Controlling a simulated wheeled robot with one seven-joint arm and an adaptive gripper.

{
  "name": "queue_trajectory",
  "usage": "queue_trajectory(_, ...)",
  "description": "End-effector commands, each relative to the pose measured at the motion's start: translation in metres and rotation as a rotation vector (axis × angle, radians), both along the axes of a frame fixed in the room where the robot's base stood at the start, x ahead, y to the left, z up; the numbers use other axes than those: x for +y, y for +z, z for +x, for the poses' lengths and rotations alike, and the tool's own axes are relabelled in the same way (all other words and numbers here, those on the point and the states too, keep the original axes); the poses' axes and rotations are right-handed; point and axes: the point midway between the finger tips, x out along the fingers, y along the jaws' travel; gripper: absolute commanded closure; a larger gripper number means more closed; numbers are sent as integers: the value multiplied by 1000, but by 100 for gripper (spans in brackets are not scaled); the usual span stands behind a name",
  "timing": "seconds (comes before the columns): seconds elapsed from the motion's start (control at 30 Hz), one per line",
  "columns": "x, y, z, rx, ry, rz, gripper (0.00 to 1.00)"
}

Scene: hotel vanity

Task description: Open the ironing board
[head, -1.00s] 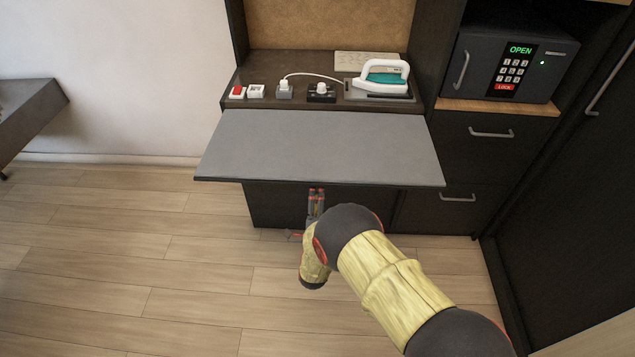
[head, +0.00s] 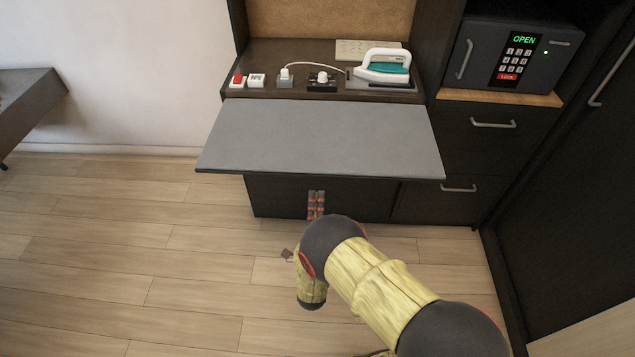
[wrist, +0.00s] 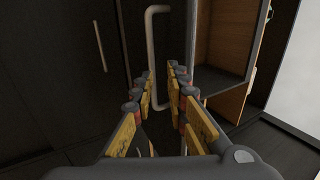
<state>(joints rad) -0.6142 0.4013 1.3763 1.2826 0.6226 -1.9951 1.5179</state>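The ironing board is a flat grey panel (head: 320,140) in the head view. It lies out level, or nearly so, in front of the dark cabinet's top, over the lower cabinet front. My gripper (head: 316,204) is below and in front of the board's front edge, apart from it in the picture. In the wrist view my gripper (wrist: 161,75) shows a narrow gap between its fingers, with nothing held. The board cannot be made out in the wrist view. A pale bar handle (wrist: 152,50) stands beyond the fingers there.
A white and teal iron (head: 384,68) rests at the back of the cabinet top, beside sockets (head: 285,80) and a cord. A safe (head: 515,55) and drawers (head: 490,140) stand at the right. A dark bench (head: 28,100) is at the far left. The floor at left is clear.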

Motion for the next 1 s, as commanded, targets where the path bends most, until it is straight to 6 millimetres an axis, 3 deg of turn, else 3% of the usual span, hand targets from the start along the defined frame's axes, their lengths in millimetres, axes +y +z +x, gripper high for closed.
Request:
queue_trajectory(0.1, 1, -8, -15, 0, 1, 0, 85)
queue_trajectory(0.3, 1, -14, -26, 1, 0, 0, 85)
queue_trajectory(1.0, 1, -17, -26, 11, -20, -37, 85)
